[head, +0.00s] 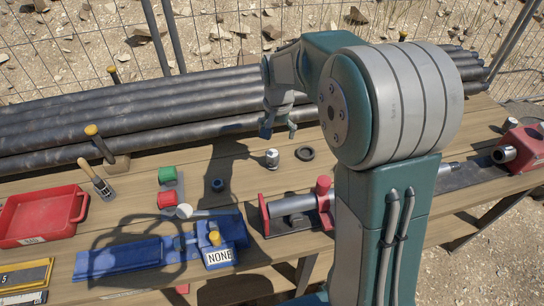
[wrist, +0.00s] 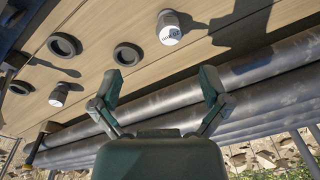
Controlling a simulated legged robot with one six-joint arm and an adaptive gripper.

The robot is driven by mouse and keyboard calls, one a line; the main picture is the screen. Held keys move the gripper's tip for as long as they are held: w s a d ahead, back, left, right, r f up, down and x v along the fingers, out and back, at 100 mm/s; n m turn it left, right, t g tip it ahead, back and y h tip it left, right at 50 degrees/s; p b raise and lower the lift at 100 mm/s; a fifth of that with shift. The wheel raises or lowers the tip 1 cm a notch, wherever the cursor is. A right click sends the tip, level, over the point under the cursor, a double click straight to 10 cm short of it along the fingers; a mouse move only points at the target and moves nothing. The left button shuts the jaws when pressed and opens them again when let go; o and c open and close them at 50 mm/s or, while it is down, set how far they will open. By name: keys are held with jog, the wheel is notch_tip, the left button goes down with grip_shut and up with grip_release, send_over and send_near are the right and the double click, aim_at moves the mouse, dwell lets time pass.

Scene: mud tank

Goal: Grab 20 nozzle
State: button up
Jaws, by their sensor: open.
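A silver-grey nozzle (wrist: 168,27) with a pale marked end stands on the wooden table in the wrist view, beyond my fingertips; its mark is too small to read. A second, smaller dark nozzle with a pale end (wrist: 60,92) is at the left. In the head view, one silver nozzle (head: 272,158) stands on the planks just below my gripper (head: 279,128); I cannot tell which one it is. My gripper (wrist: 160,88) is open and empty, its two fingers spread above the table and apart from the nozzles.
Dark rings (wrist: 127,54) lie near the nozzles, one also beside the silver nozzle in the head view (head: 305,153). Long black pipes (head: 140,115) line the table's back. A red vise-like fixture (head: 296,206), blue fixture (head: 125,257) and red tray (head: 38,216) stand in front and left.

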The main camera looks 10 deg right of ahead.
jog(key=m+g, duration=0.1)
send_over(274, 154)
jog(key=f, duration=0.6)
jog(key=shift+a+f, duration=0.25)
jog(key=f, duration=0.4)
jog(key=shift+d+f, duration=0.2)
jog(key=shift+f, duration=0.15)
jog(key=f, duration=0.6)
jog(key=shift+w+a, duration=0.2)
jog(key=shift+w, duration=0.05)
jog(key=c, duration=1.1)
